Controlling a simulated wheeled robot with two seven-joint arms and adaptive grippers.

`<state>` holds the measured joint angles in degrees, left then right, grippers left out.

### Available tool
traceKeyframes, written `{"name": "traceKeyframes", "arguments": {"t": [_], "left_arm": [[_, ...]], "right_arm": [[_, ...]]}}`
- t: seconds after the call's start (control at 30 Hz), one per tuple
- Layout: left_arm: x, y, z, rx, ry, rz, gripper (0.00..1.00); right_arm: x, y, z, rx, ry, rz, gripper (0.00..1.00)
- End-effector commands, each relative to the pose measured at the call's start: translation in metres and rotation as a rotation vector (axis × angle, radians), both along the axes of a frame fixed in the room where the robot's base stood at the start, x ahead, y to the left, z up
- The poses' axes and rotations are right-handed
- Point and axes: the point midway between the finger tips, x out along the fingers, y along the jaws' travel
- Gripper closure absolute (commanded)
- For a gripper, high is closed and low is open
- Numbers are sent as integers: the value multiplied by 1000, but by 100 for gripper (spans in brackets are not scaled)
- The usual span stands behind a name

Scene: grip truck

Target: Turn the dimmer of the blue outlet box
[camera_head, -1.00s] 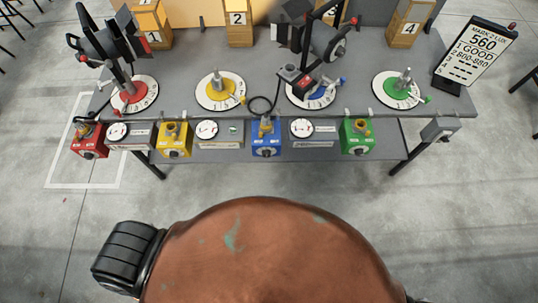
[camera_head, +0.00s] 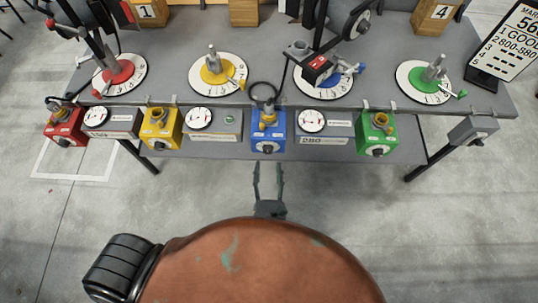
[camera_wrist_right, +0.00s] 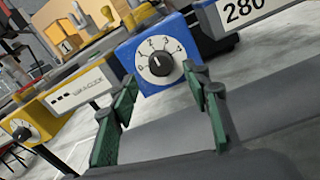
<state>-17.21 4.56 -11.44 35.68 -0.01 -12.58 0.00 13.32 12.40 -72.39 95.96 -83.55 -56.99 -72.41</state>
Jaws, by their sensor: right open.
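The blue outlet box (camera_head: 268,129) hangs at the front edge of the table, between two meter panels. Its black dimmer knob (camera_head: 267,149) is on the front face. In the right wrist view the blue box (camera_wrist_right: 127,58) shows a white numbered dial with the black dimmer (camera_wrist_right: 160,64) at its centre. My right gripper (camera_head: 268,164) is open and empty just in front of and below the box, apart from the dimmer. Its green-padded fingers (camera_wrist_right: 160,88) show in the wrist view, spread to either side below the dial. My left gripper is not in view.
A yellow outlet box (camera_head: 160,130) and a red one (camera_head: 64,126) hang to the left, a green one (camera_head: 377,133) to the right. Meter panels (camera_head: 324,124) stand between them. A lamp on the blue turntable (camera_head: 336,88) stands above. The floor in front is clear.

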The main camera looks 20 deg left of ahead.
Motion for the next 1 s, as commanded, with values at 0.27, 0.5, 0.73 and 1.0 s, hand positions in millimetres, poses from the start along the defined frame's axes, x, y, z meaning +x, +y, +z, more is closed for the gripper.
{"name": "traceKeyframes", "arguments": {"t": [0.27,0.5,0.73,1.0], "left_arm": [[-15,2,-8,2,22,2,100],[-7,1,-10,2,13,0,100],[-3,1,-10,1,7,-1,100],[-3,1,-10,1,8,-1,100]], "right_arm": [[40,14,-2,2,2,-1,56],[51,18,-1,2,4,0,56],[51,17,-1,3,4,0,58],[51,17,-1,2,4,0,77]]}}
